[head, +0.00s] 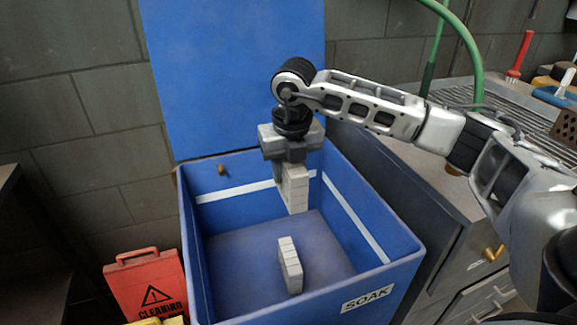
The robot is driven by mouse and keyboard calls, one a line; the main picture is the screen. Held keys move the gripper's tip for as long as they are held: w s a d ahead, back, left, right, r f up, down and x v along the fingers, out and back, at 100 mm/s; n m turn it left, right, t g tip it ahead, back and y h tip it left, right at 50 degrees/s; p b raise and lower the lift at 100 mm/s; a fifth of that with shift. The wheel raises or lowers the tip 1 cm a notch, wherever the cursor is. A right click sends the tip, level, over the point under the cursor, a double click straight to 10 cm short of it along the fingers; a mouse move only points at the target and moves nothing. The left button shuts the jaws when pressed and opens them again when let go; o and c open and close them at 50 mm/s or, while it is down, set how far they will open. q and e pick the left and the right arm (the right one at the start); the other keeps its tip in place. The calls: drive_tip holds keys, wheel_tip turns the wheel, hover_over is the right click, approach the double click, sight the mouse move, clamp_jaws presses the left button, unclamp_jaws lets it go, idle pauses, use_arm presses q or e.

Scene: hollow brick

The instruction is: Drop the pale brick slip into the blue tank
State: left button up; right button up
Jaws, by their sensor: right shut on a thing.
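The blue tank (375,280) stands open, with a "SOAK" label on its front rim and its blue lid (235,75) raised at the back. My right gripper (287,172) points down over the tank's opening. It is shut on a pale brick slip (297,190), which hangs upright below the fingers, above the tank floor. A second, similar pale slip (290,266) stands on edge inside the tank, lower and nearer the front. The two slips look apart. My left gripper is not in view.
A grey cabinet and counter (415,205) stand close on the tank's right, with a red brush (520,58) and a green hose (465,35) above. A red warning sign (147,285) stands at the tank's left. A block wall is behind.

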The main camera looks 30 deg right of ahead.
drive_tip(key=o, duration=1.2)
use_arm(q)
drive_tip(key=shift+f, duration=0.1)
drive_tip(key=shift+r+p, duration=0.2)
drive_tip(key=shift+p, duration=0.3)
use_arm(e)
drive_tip(key=r, duration=0.5)
drive_tip(key=s+r, duration=0.1)
drive_tip(key=r, duration=0.4)
drive_tip(key=s+r, duration=0.1)
drive_tip(key=r, duration=0.5)
drive_tip(key=shift+s+a, duration=0.15)
drive_tip(key=shift+a, duration=0.2)
drive_tip(key=shift+f, duration=0.1)
